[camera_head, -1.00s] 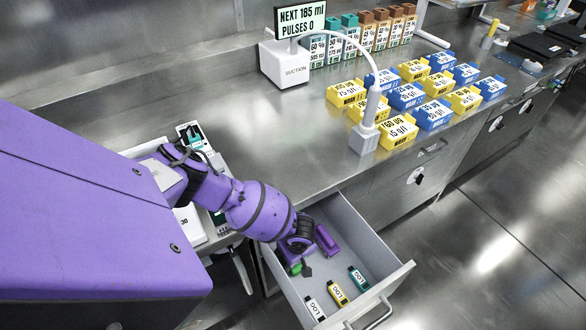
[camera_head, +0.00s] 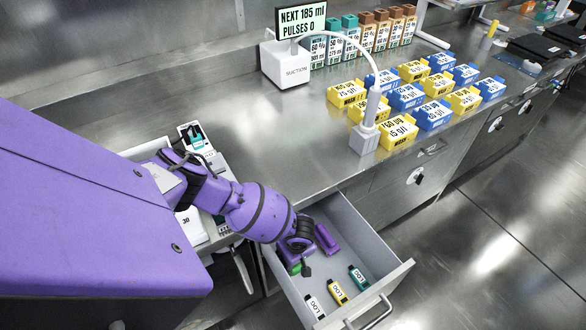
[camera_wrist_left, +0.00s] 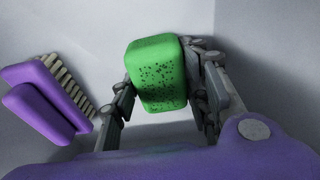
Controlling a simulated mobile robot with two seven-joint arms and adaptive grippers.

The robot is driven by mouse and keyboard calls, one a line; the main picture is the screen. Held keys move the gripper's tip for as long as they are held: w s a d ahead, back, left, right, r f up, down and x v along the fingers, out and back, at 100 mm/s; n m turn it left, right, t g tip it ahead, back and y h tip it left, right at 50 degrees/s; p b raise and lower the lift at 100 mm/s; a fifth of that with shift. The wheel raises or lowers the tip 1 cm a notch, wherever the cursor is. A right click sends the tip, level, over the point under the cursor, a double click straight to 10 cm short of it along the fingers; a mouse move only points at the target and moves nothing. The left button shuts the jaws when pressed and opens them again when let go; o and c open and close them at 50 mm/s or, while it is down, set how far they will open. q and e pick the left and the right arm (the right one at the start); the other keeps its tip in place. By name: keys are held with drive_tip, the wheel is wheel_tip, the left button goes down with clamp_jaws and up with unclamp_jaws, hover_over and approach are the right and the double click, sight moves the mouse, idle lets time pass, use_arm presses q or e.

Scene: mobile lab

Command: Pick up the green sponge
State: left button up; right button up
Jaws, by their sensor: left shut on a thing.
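The green sponge (camera_wrist_left: 157,75) is between the two fingers of my left gripper (camera_wrist_left: 160,100) in the left wrist view, and the fingers press on its two sides. In the head view only a small green edge of the sponge (camera_head: 296,269) shows beneath my left gripper (camera_head: 300,264), which reaches down into the open drawer (camera_head: 368,237). The rest of it is hidden by the wrist. I cannot tell whether the sponge touches the drawer floor. My right gripper is in neither view.
A purple brush (camera_wrist_left: 45,100) with pale bristles lies beside the sponge; it also shows in the drawer in the head view (camera_head: 326,239). Several small LOG bottles (camera_head: 338,292) lie near the drawer front. Yellow and blue labelled blocks (camera_head: 405,97) cover the counter behind.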

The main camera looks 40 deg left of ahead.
use_arm(q)
drive_tip(key=shift+w+d, duration=0.15)
drive_tip(key=shift+d, duration=0.1)
drive_tip(key=shift+w+r, duration=0.1)
drive_tip(key=shift+r, duration=0.65)
drive_tip(key=d, duration=0.1)
drive_tip(key=w+d, duration=0.1)
drive_tip(key=d, duration=0.1)
drive_tip(key=shift+w+d+r, duration=0.2)
drive_tip(key=shift+d+r, duration=0.1)
drive_tip(key=shift+d, duration=0.05)
drive_tip(key=shift+a+r+p, duration=0.1)
drive_tip(key=shift+r+p, duration=1.15)
drive_tip(key=shift+r, duration=5.35)
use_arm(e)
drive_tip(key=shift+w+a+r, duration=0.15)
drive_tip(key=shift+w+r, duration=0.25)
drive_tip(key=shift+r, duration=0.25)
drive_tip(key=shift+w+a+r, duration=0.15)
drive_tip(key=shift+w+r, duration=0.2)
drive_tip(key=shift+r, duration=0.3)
